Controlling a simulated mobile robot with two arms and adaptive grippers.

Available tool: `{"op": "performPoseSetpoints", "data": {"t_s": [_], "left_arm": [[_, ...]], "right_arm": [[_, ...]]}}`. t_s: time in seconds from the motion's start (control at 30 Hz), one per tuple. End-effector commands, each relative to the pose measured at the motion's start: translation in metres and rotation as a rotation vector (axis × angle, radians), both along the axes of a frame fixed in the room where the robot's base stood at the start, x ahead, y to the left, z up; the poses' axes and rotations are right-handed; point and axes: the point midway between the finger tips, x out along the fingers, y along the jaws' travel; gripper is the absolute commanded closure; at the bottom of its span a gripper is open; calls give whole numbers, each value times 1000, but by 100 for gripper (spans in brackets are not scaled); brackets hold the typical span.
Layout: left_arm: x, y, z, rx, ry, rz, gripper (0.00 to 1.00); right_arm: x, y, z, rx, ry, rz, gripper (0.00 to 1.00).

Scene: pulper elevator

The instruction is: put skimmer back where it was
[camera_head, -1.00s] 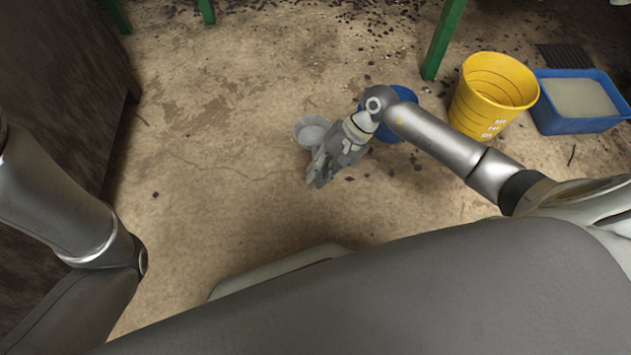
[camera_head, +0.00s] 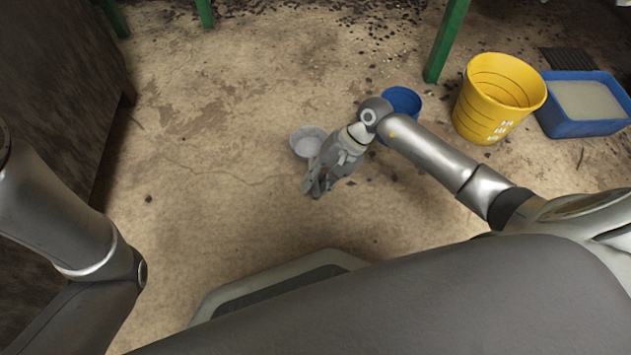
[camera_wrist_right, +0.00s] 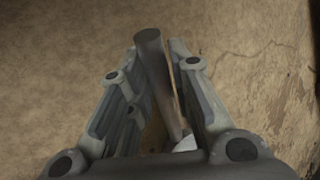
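The skimmer (camera_head: 307,142) shows in the head view as a light grey round bowl just beyond my right gripper. In the right wrist view its dark round handle (camera_wrist_right: 156,70) runs between the two fingers, with a small pale part low down. My right gripper (camera_head: 314,186) hangs over the bare floor, pointing down and left. It also shows in the right wrist view (camera_wrist_right: 155,75), its fingers closed on either side of the handle. My left gripper is out of view; only part of the left arm shows.
A blue bucket (camera_head: 404,101) stands partly behind my right arm. A yellow basket (camera_head: 492,110) and a blue tub (camera_head: 570,128) of cloudy liquid stand at the right. A green post (camera_head: 446,42) rises behind. A dark wall-like block (camera_head: 60,90) borders the left. Middle floor is clear.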

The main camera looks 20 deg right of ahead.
Motion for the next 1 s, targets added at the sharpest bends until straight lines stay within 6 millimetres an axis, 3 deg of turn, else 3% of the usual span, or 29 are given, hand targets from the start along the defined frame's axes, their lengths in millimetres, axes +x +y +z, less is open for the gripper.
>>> {"op": "performPoseSetpoints", "data": {"t_s": [0.1, 0.47, 1.0], "left_arm": [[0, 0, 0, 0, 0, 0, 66], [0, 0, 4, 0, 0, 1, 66], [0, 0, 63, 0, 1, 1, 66]], "right_arm": [[0, 0, 0, 0, 0, 0, 64], [0, 0, 4, 1, 0, -1, 64], [4, -52, 79, -3, 0, -2, 64]]}}
